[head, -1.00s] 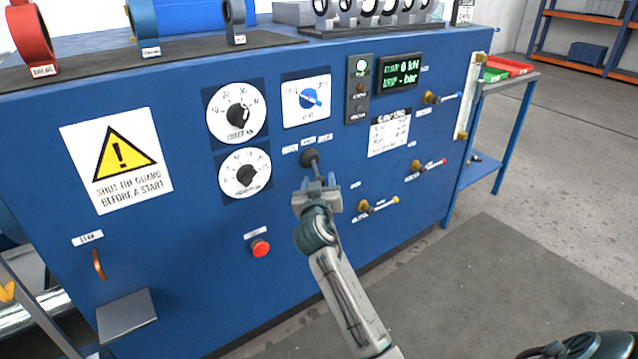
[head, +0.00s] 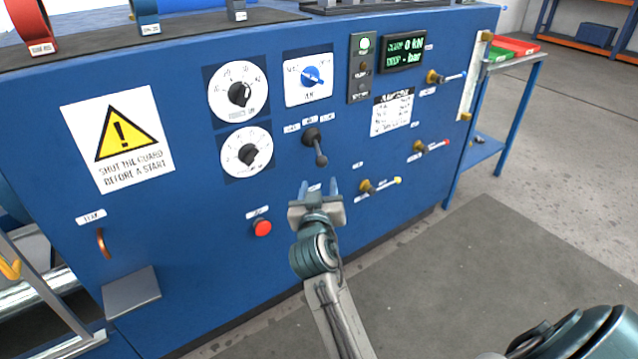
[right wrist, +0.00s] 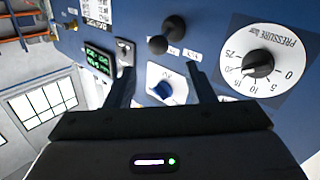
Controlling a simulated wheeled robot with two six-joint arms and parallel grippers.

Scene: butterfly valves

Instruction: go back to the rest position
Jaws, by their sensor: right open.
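My right gripper (head: 318,188) is open and empty in front of the blue machine panel (head: 210,285). It is below the black lever (head: 316,148), with a gap between them. The lever's knob points down and to the right. In the right wrist view the two fingers (right wrist: 163,88) stand apart with nothing between them that they touch. The lever (right wrist: 165,35) shows there beyond the fingertips. My left gripper is not in view.
Dials (head: 240,93), a blue selector knob (head: 312,76), a red button (head: 263,228) and valves with coloured handles (head: 380,186) are on the panel. A grey shelf (head: 131,292) juts out at lower left. A side table (head: 510,62) stands right. The floor (head: 480,270) in front is clear.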

